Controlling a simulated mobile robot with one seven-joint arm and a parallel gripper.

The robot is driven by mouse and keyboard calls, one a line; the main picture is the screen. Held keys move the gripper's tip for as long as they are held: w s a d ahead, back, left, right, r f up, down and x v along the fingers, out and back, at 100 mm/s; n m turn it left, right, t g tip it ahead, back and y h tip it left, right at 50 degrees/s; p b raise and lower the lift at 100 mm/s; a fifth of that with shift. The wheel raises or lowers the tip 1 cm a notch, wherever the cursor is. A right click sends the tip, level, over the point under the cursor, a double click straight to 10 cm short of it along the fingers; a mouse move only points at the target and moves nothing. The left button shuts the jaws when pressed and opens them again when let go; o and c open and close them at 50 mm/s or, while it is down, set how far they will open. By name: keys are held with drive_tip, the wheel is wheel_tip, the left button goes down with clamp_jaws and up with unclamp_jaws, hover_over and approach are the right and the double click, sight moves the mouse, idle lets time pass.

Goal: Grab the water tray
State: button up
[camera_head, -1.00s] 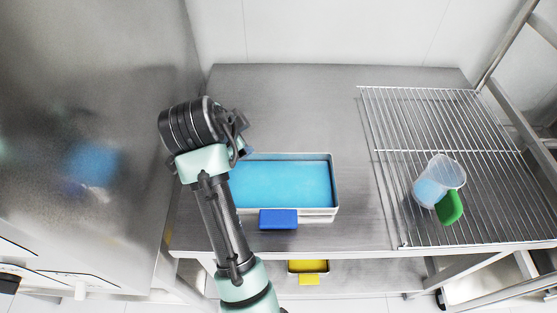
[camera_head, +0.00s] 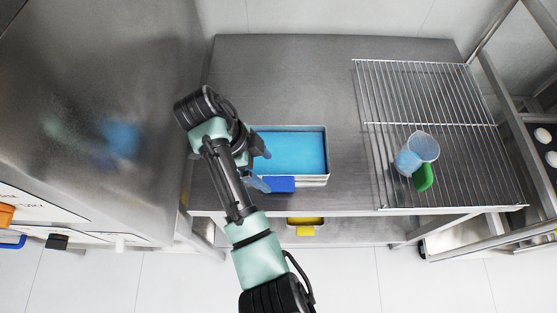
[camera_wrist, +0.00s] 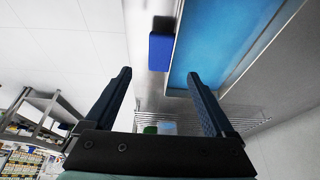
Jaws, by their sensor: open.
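The water tray (camera_head: 292,152) is a metal tray holding blue water, on the steel table left of the wire rack. Its blue handle (camera_head: 280,184) sticks out at the front side. My gripper (camera_head: 262,166) is at the tray's left front corner, partly hidden by my own arm in the head view. In the wrist view my gripper (camera_wrist: 160,85) is open with nothing between its fingers. The tray (camera_wrist: 222,40) and its blue handle (camera_wrist: 160,50) lie ahead of the fingertips there. I cannot tell whether a finger touches the tray.
A wire rack (camera_head: 440,95) covers the table's right side and carries a clear measuring cup (camera_head: 420,147) with a green handle. A container with a yellow handle (camera_head: 305,230) sits on the lower shelf. A steel cabinet (camera_head: 95,100) stands close on the left. The table's back (camera_head: 290,75) is bare.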

sight(278, 183)
drive_tip(key=shift+d+f+p, duration=0.3)
drive_tip(key=shift+f+p, duration=0.15)
drive_tip(key=shift+f, duration=0.2)
drive_tip(key=shift+p+x, duration=0.55)
drive_tip(key=shift+x, duration=2.6)
drive_tip(key=shift+a, duration=0.2)
clamp_jaws()
drive_tip(key=shift+w, duration=0.1)
